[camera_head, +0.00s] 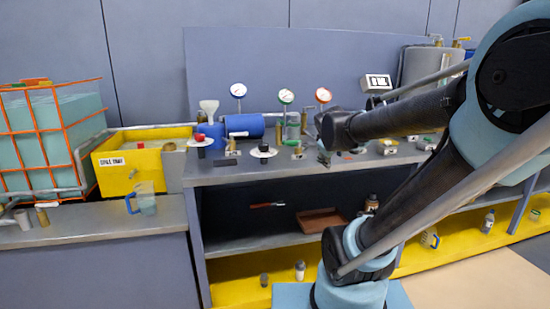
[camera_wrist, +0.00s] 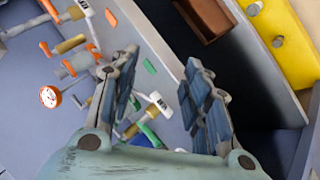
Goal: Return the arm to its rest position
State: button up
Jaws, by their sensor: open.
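My arm reaches in from the right of the head view, its dark forearm stretched left over the grey bench (camera_head: 230,172). My gripper (camera_wrist: 160,72) shows in the wrist view with its two padded fingers apart and nothing held between them. The bench top and its front edge lie beyond the fingers. In the head view the wrist end is above the middle of the bench, near the gauges, and the fingers are hard to make out there.
A blue cylinder (camera_head: 243,125) lies behind valves. A brown tray (camera_head: 322,220) sits on the shelf below. A yellow spill tray (camera_head: 120,170), clear jug (camera_head: 146,198) and orange cage (camera_head: 38,122) are left.

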jog(key=s+f+m+g+y, duration=0.1)
jog(key=s+f+m+g, duration=0.2)
jog(key=s+f, duration=0.4)
jog(key=s+a+f+m+g+y, duration=0.1)
jog(key=s+f+m+g, duration=0.2)
jog(key=s, duration=1.2)
notch_tip(320, 180, down, 4)
jog(key=shift+s+a+m+g+y, duration=0.2)
jog(key=shift+m+g+y, duration=0.15)
jog(key=shift+m, duration=0.65)
